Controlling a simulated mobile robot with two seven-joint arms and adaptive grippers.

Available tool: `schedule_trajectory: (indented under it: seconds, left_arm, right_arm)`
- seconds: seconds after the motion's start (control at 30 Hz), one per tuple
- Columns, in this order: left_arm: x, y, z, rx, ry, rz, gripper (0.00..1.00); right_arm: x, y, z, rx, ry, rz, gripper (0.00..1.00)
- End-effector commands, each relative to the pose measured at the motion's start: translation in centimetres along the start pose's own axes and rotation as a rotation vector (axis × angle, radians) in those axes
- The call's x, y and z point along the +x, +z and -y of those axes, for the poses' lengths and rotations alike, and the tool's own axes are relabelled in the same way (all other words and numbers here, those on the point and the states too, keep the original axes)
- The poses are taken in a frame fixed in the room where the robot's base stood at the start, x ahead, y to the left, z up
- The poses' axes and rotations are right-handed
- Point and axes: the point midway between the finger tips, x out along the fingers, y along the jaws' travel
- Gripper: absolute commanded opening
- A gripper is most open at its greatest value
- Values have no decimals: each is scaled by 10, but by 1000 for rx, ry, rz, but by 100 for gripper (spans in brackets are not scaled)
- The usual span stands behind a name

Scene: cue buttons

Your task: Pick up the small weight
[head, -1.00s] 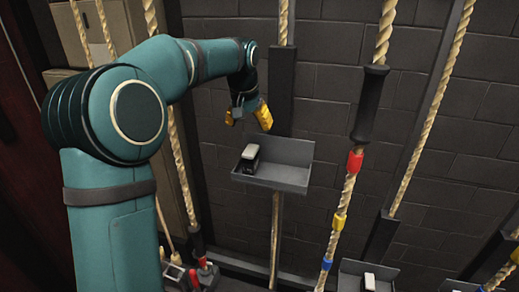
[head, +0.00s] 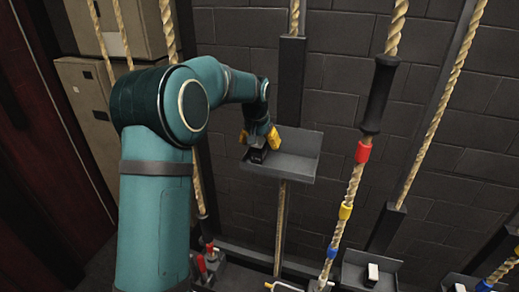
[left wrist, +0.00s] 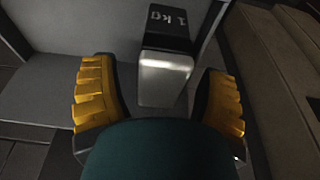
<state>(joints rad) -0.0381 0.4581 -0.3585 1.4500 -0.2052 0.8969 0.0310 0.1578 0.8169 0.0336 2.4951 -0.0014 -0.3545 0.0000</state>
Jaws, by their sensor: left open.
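The small weight is a dark block with a pale metal face, marked "1 kg" in the left wrist view (left wrist: 167,68). It sits on the grey shelf tray (head: 297,166), near the tray's left end. My left gripper (head: 259,138) is at the weight from above, with its yellow fingers open. In the left wrist view the yellow fingers (left wrist: 160,95) stand on either side of the weight, with gaps on both sides. In the head view the gripper partly hides the weight (head: 257,156). My right gripper is not in view.
The tray has a raised back wall and is bare on its right side. A rope with red, yellow and blue bands (head: 346,211) hangs to the right. A lower tray holds another block (head: 372,273). Cardboard boxes (head: 98,108) stand at the left.

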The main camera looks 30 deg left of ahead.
Motion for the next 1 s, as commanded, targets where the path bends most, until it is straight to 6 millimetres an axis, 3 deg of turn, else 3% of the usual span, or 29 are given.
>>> schedule_trajectory:
  seconds: [0.33, 0.37, 0.5, 0.57, 1.0]
  left_arm:
    - [9, 0, 0, 0, 0, -1, 73]
    - [9, 0, 0, 0, 0, -1, 67]
    - [9, 0, 0, 0, 0, 0, 18]
    - [9, 0, 0, 0, 0, -1, 0]
    - [6, -2, 0, 0, 1, -5, 0]
  right_arm:
    - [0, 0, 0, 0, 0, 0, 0]
    - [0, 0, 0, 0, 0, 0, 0]
    - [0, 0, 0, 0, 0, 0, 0]
    - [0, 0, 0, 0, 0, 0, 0]
    - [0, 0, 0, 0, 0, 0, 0]
